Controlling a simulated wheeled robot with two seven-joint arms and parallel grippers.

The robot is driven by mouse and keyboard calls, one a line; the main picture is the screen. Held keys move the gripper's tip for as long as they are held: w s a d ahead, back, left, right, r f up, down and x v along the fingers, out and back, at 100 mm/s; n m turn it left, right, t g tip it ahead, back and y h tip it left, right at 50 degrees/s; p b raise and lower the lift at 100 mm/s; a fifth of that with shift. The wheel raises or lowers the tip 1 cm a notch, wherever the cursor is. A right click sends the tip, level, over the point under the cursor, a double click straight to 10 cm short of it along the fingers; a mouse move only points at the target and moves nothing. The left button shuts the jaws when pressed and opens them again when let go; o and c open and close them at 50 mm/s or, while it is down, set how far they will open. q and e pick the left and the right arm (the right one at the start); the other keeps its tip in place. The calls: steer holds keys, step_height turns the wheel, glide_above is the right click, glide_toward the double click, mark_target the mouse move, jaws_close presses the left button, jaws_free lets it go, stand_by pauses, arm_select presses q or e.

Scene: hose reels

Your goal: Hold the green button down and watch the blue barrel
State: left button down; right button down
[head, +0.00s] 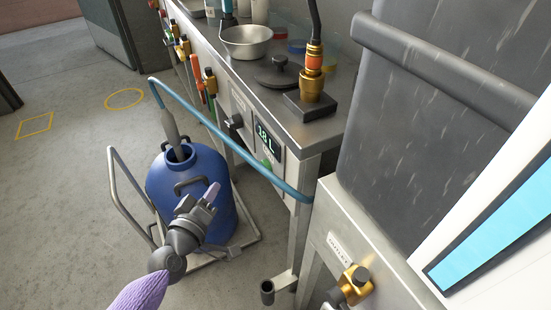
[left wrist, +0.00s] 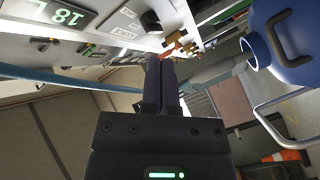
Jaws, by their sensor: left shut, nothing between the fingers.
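The blue barrel (head: 160,188) stands upright on the floor in a metal-framed cart. A dark grey nozzle (head: 170,127) on a blue hose (head: 220,137) points down into its open mouth; the level inside is hidden. The green button (head: 267,163) is on the bench's front panel, beside a display (head: 268,138) reading 18 L. My left gripper (head: 213,191) is shut and empty, in front of the barrel in the head view and apart from the button. The left wrist view shows its closed fingers (left wrist: 165,88), the display (left wrist: 68,16) and the barrel (left wrist: 290,50). My right gripper is not in view.
A metal bowl (head: 246,42), a dark lid (head: 277,72) and a brass fitting (head: 313,68) with a hose sit on the bench. The blue hose crosses in front of the panel. A brass valve (head: 355,280) sticks out at the lower right. The floor at left is clear.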

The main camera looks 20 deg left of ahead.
mark_target(262, 166)
arm_select(q)
steer(key=shift+r, duration=0.15)
steer(key=w+d+p, duration=0.1)
steer(key=w+d, duration=0.4)
steer(key=w, duration=0.1)
steer(key=shift+w+d, duration=0.3)
steer(key=shift+d, duration=0.1)
stand_by(2.0)
steer(key=shift+w+d, duration=0.25)
steer(key=shift+w, duration=0.05)
steer(key=shift+w+d, duration=0.4)
stand_by(1.4)
steer(key=shift+a, duration=0.1)
steer(key=shift+s+a, duration=0.55)
steer(key=shift+s, duration=0.15)
